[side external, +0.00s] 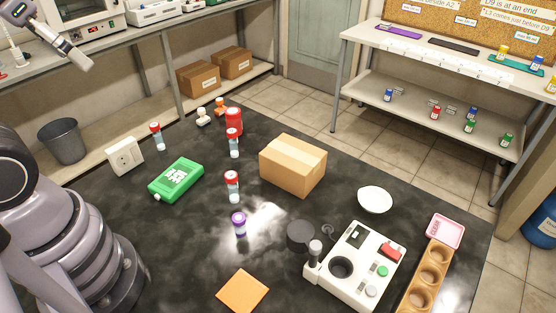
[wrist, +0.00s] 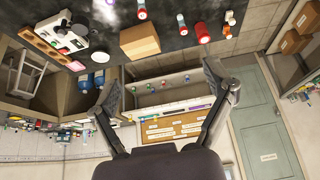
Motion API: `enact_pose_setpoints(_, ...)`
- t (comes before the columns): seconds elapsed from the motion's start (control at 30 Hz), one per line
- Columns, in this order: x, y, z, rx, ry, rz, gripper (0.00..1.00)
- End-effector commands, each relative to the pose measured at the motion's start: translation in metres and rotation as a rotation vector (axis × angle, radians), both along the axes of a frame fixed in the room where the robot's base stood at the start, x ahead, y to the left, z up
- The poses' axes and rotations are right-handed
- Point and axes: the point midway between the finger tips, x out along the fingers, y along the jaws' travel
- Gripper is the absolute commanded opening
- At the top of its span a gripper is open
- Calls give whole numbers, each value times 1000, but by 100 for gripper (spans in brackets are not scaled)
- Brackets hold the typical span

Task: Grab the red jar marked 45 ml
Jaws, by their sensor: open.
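Several red-lidded jars stand on the black table in the side external view. A solid red jar (side external: 234,122) is at the back, with a clear red-lidded jar (side external: 234,147) just in front of it. Another red-lidded jar (side external: 232,187) stands nearer the middle, and one more (side external: 157,136) at the left. Their volume marks are too small to read, so I cannot tell which is 45 ml. In the wrist view, red jars (wrist: 202,33) show along the top. My gripper (wrist: 160,83) is open and empty there, apart from the jars.
A cardboard box (side external: 293,165) stands right of the jars. A green container (side external: 176,180), purple-lidded jar (side external: 239,223), orange pad (side external: 243,291), white device (side external: 356,265), white bowl (side external: 375,200) and wooden rack (side external: 427,280) are around. Bare tabletop lies between the green container and orange pad.

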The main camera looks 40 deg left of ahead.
Motion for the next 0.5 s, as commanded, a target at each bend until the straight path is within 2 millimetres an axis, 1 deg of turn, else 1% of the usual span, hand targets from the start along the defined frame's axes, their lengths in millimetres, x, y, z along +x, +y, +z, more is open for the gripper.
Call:
enact_pose_setpoints(0.17, 2, 1, 0, 3, -1, 1, 83)
enact_pose_setpoints(0.27, 21, 6, -1, 19, -17, 10, 83)
enact_pose_setpoints(0.37, 59, 17, -7, 54, -53, 22, 83)
enact_pose_setpoints(0.4, 79, 24, -11, 72, -74, 25, 83)
enact_pose_setpoints(0.47, 111, 35, -19, 101, -108, 25, 83)
enact_pose_setpoints(0.5, 131, 43, -26, 119, -133, 22, 83)
